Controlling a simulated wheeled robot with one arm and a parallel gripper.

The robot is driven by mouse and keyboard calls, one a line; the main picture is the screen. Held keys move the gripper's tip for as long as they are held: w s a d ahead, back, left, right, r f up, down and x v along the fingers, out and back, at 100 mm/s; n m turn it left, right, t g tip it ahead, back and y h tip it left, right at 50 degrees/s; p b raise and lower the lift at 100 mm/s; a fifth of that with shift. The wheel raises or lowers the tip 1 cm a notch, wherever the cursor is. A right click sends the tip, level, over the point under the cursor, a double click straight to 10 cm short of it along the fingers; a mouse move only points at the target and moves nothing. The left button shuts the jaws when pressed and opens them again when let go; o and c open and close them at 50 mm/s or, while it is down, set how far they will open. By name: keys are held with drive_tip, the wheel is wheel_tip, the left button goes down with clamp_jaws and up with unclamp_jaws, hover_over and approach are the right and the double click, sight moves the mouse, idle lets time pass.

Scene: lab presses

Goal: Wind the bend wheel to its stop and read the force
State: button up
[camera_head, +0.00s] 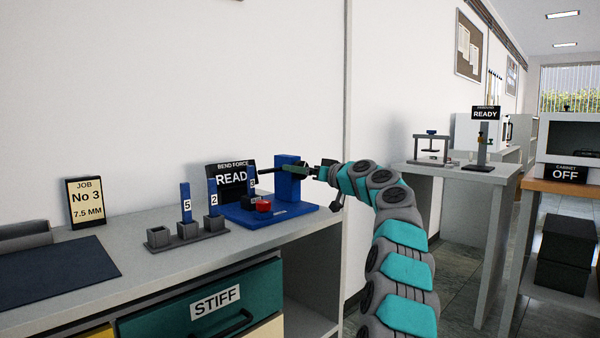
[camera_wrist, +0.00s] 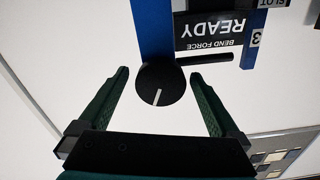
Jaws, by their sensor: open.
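The bend rig has a blue base and a blue post (camera_head: 288,183) on the bench. In the wrist view, the bend wheel (camera_wrist: 158,86) is a dark disc with a white mark, in front of the blue post (camera_wrist: 150,28). My gripper (camera_wrist: 160,74) is open, with its green fingers on either side of the wheel and visible gaps to both. In the head view my gripper (camera_head: 318,171) is at the post's right side and hides most of the wheel. The force display (camera_head: 231,178) reads BEND FORCE READY, partly covered by a blue strip. A strip marked 3 (camera_head: 252,186) stands at the rig.
A red button (camera_head: 263,206) sits on the rig base. A grey rack (camera_head: 188,236) left of it holds blue strips marked 5 and 2. A job card (camera_head: 85,203) reads No 3, 7.5 MM. A STIFF drawer (camera_head: 205,305) is below. Another bench (camera_head: 465,172) stands right.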

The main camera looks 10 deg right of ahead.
drive_tip(key=b+v, duration=0.2)
drive_tip(key=v, duration=0.5)
